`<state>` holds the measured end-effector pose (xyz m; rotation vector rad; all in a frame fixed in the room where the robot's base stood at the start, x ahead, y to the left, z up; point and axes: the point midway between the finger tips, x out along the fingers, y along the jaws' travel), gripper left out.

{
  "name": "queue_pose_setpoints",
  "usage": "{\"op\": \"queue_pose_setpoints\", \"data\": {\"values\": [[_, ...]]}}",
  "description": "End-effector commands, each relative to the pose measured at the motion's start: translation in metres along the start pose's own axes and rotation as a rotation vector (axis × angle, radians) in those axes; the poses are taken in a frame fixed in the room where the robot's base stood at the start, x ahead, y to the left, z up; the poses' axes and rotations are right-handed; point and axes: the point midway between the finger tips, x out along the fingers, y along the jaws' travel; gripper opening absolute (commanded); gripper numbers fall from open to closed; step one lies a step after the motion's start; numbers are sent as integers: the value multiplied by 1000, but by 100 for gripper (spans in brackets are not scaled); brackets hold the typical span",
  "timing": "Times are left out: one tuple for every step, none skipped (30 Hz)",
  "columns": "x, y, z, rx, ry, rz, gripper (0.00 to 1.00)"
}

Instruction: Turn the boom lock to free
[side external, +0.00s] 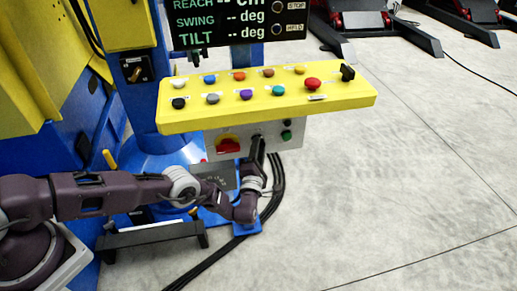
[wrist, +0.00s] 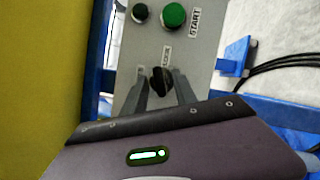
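A black rotary knob (wrist: 161,82) sits on the grey panel face (wrist: 198,66) in the wrist view. A small white label above it appears to read LOCK, but it is partly unclear. I cannot tell which position the knob points to. My gripper (wrist: 160,74) is open, with one finger on each side of the knob and apparent gaps between. In the side external view my gripper (side external: 257,143) is in front of the grey box (side external: 213,136) under the yellow console, and hides the knob there.
A green START button (wrist: 174,15) and a black button (wrist: 140,12) lie just beyond the knob. Black cables (side external: 277,180) run to the floor.

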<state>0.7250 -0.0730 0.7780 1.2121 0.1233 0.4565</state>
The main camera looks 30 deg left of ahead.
Motion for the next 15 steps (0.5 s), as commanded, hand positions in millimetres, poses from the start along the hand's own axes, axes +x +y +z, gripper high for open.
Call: {"op": "queue_pose_setpoints", "data": {"values": [[0,0,0,0,0,0,34],[0,0,0,0,0,0,34],[-1,0,0,0,1,-1,34],[-3,0,0,1,1,-2,34],[-6,-1,0,1,2,-2,34],[-12,-1,-1,1,3,-4,34],[-18,-1,0,2,2,-4,34],[-24,-1,0,2,1,-5,34],[-34,-1,0,2,1,-5,34],[-40,-1,0,1,0,-4,34],[-46,-1,0,1,0,-5,34],[-54,-1,0,1,0,-4,34],[-58,-1,0,1,0,-3,34],[-62,-1,0,1,0,-3,34],[-66,0,0,0,1,-2,34]]}}
